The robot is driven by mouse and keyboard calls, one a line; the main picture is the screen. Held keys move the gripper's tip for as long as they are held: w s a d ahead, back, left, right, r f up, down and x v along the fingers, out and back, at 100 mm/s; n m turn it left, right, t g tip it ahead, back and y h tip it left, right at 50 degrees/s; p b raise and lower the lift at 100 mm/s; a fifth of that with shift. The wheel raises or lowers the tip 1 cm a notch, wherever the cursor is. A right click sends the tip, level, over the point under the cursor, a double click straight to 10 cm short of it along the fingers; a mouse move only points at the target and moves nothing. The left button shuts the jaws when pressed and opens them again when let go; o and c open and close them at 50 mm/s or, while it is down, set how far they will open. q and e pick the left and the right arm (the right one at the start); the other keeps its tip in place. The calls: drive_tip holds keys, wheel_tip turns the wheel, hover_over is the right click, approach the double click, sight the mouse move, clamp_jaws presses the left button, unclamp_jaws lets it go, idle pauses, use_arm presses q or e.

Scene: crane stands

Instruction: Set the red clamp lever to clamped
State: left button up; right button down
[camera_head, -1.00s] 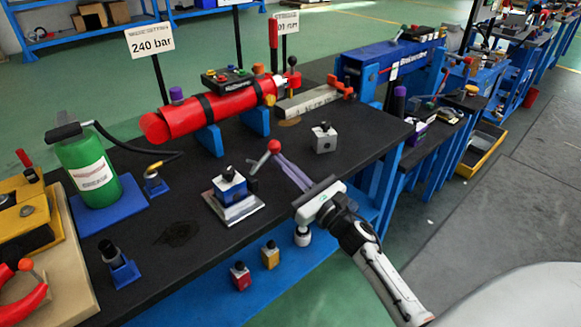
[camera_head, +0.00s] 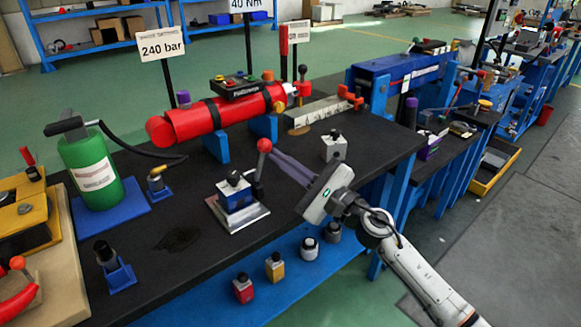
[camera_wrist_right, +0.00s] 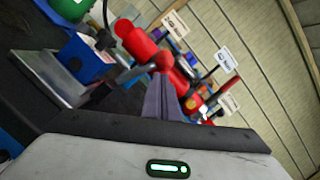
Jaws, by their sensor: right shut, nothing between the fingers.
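A lever with a red ball knob (camera_head: 264,146) stands at the right side of a small blue and white clamp block (camera_head: 238,196) on a silver plate. Its dark rod stands nearly upright in the head view. My right gripper (camera_head: 274,152) is shut and empty, with its fingertips at the knob's right side, touching or very close. In the right wrist view the red knob (camera_wrist_right: 164,61) shows just beyond the closed fingertips (camera_wrist_right: 160,78), and the blue block (camera_wrist_right: 88,58) lies to the left. My left gripper is out of view.
A red cylinder (camera_head: 188,121) on blue supports lies behind. A green bottle (camera_head: 92,170) stands left, and a grey block (camera_head: 334,146) stands behind my right gripper. Small red and yellow items sit on the lower shelf.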

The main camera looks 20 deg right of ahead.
use_arm(q)
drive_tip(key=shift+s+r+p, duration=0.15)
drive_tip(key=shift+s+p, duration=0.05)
drive_tip(key=shift+p, duration=0.2)
use_arm(e)
drive_tip(key=shift+s+a+r+n+g+y, duration=0.1)
drive_tip(key=shift+a+r+n+g+y, duration=0.2)
drive_tip(key=shift+n, duration=0.7)
drive_tip(key=shift+s+a+r+n+g+y, duration=0.1)
drive_tip(key=shift+a+r+n+g, duration=0.25)
drive_tip(key=shift+n, duration=0.65)
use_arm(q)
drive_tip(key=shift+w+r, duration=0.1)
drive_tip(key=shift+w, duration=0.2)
use_arm(e)
drive_tip(key=shift+a, duration=0.2)
